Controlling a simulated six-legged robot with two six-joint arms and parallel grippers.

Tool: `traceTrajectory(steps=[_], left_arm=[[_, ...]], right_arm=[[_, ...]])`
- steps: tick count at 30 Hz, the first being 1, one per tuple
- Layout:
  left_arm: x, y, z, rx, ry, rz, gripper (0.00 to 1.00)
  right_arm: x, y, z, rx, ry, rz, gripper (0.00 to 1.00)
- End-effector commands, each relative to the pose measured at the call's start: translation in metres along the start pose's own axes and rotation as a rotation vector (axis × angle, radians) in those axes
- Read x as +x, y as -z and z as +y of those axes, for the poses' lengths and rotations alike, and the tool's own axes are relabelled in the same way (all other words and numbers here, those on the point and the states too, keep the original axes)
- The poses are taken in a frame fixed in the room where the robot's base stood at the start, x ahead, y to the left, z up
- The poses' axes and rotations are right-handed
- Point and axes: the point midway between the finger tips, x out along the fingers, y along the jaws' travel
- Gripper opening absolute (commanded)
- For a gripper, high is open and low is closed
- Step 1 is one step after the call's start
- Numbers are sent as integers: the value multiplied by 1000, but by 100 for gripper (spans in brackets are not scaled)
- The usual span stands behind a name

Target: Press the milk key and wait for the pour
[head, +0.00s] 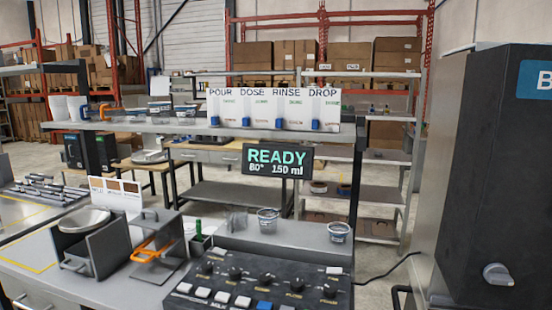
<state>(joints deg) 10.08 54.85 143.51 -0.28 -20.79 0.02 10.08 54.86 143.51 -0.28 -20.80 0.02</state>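A dark control panel (255,283) sits at the bottom middle of the head view, with several dark knobs and a front row of keys. Most keys are white and one is blue (264,305). A small label that seems to read "MILK" lies just below one white key (222,298). The other labels are too small to read surely. A display (277,160) above the panel reads "READY", "80°" and "150 ml". Two small clear cups stand behind the panel, one in the middle (268,221) and one at the right (339,232). Neither gripper is in view.
A shelf (190,127) crosses above the bench, bearing white cards headed POUR, DOSE, RINSE and DROP (275,108). Grey box-like devices (95,247) stand left of the panel, one with an orange handle (155,248). A tall dark machine (495,170) stands at the right.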

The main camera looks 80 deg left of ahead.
Motion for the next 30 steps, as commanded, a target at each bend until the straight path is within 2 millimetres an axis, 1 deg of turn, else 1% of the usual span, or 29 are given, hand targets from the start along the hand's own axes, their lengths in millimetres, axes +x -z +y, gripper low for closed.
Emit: traceTrajectory(steps=[1,2,3,5,6,7,30], left_arm=[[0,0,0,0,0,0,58],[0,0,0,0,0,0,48],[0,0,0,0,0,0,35],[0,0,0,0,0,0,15],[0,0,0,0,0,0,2],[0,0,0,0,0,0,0],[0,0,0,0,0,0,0]], right_arm=[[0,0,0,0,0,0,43],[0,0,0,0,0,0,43],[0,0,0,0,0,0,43],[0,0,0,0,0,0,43],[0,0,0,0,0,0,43],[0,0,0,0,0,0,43],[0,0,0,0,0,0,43]])
